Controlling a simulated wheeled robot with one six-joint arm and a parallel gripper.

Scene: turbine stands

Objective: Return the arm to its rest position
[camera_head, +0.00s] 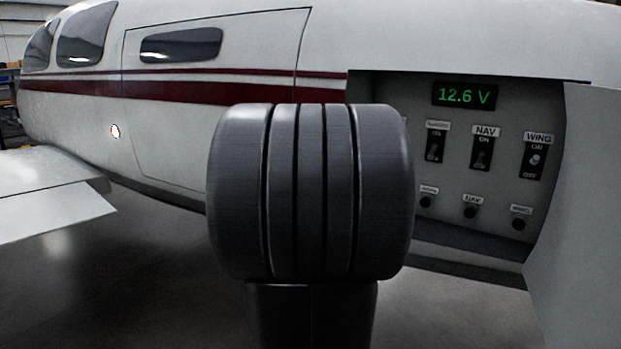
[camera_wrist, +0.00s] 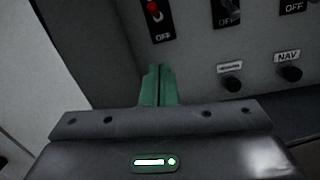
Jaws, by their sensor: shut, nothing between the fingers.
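My gripper (camera_wrist: 157,85) shows in the wrist view with its green fingers together, shut and empty. It is in front of the switch panel (camera_wrist: 205,55), below and left of a row of switches, and I see no contact with any of them. In the head view a large grey link of my arm fills the middle and hides the panel's left part. My gripper does not show there.
The open panel bay (camera_head: 480,85) in the white aircraft (camera_head: 210,15) holds a display (camera_head: 463,94) reading 12.6 V, switches such as NAV (camera_head: 482,150) and WING (camera_head: 535,160), and a row of knobs (camera_head: 470,211). A wing (camera_head: 50,200) juts out at the left. Grey floor lies below.

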